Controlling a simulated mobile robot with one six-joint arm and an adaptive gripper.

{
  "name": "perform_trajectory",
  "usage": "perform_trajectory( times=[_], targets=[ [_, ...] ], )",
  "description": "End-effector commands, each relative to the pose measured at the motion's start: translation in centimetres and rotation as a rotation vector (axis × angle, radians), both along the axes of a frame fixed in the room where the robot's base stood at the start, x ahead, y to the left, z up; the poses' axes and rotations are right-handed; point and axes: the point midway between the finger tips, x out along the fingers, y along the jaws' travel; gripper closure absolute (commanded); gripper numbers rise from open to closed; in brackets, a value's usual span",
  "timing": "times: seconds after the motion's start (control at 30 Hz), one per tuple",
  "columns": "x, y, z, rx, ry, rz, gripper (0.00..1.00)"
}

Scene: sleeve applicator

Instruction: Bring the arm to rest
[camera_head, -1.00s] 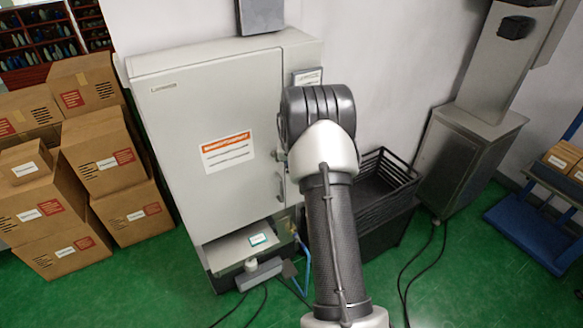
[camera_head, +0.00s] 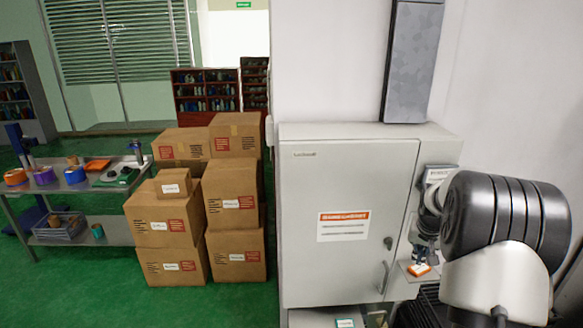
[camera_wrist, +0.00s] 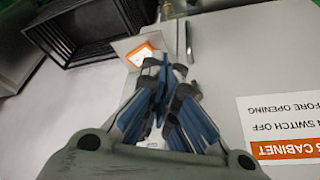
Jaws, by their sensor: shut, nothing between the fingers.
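My gripper (camera_wrist: 164,72) shows in the wrist view with its blue-padded fingers drawn together and nothing held. In the head view my gripper (camera_head: 424,246) is partly hidden behind my dark wrist joint at the right. It hangs in front of the grey cabinet (camera_head: 350,180), near the cabinet's right side.
Stacked cardboard boxes (camera_head: 237,195) stand left of the cabinet. A metal table (camera_head: 105,235) with tape rolls is farther left. A black crate (camera_wrist: 95,28) is near the gripper in the wrist view. The cabinet's warning label (camera_wrist: 283,127) is close on the right. Green floor lies open at left.

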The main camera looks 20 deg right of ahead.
Motion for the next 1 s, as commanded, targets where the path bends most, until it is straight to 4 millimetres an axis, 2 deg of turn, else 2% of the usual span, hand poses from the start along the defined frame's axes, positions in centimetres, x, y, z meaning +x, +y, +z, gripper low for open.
perform_trajectory(
  times=[0.07,0.17,0.27,0.37,0.4,0.53,0.7,0.83,0.9,1.0],
  targets=[
    [0.1,0.6,0.4,-0.002,-0.002,0.009,1.0],
    [0.0,3.0,1.6,-0.005,-0.007,0.042,1.0],
    [-0.8,7.5,3.4,-0.008,-0.011,0.105,1.0],
    [-2.7,13.0,5.2,-0.011,-0.013,0.184,1.0],
    [-3.8,15.2,5.6,-0.01,-0.012,0.215,1.0],
    [-7.9,21.7,6.5,-0.012,-0.017,0.317,1.0],
    [-14.7,28.9,5.6,-0.012,-0.022,0.452,1.0],
    [-20.3,33.0,3.4,-0.013,-0.025,0.552,1.0],
    [-22.9,34.5,1.9,-0.012,-0.027,0.6,1.0],
    [-25.9,36.0,0.0,-0.013,-0.028,0.653,1.0]
  ],
)
